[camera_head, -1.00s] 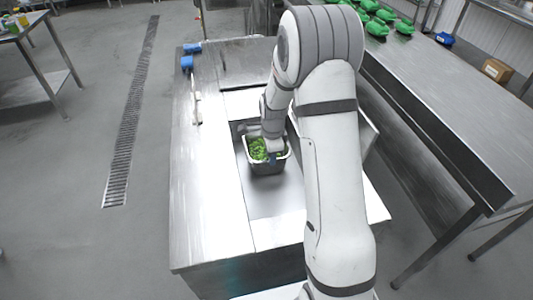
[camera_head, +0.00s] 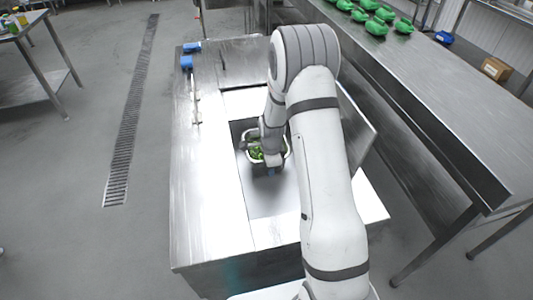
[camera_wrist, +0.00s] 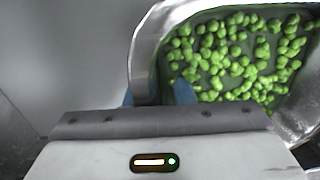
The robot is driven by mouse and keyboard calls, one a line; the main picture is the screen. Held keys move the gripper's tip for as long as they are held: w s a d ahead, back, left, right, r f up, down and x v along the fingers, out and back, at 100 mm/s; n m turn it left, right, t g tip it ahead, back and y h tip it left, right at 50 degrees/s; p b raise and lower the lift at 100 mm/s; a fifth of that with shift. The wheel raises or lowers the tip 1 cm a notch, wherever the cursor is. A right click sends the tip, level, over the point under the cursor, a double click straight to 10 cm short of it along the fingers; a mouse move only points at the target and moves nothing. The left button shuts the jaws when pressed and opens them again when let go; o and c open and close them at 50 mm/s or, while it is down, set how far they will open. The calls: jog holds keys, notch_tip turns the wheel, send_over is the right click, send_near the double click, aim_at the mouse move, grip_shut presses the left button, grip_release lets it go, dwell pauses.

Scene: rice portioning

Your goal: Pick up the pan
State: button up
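The pan (camera_head: 287,150) is a metal container holding round green vegetables. It sits in the recess of the steel counter, partly hidden by my arm. In the wrist view the pan's rim (camera_wrist: 146,62) fills the upper right, with the vegetables (camera_wrist: 235,55) inside. My gripper (camera_wrist: 158,95) is at the pan's near left wall. One blue fingertip shows outside the rim and the other inside, with the wall between them. The fingers look apart, with a gap between the wall and the inner finger. The lower parts of the fingers are hidden.
The steel counter (camera_head: 205,200) surrounds the recess, with a raised lid (camera_head: 357,125) on its right. Blue items (camera_head: 187,62) lie at its far left corner. A long steel table (camera_head: 430,110) with several green items stands to the right.

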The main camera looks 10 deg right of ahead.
grip_shut()
dwell(1.1)
jog(key=shift+r, duration=0.1)
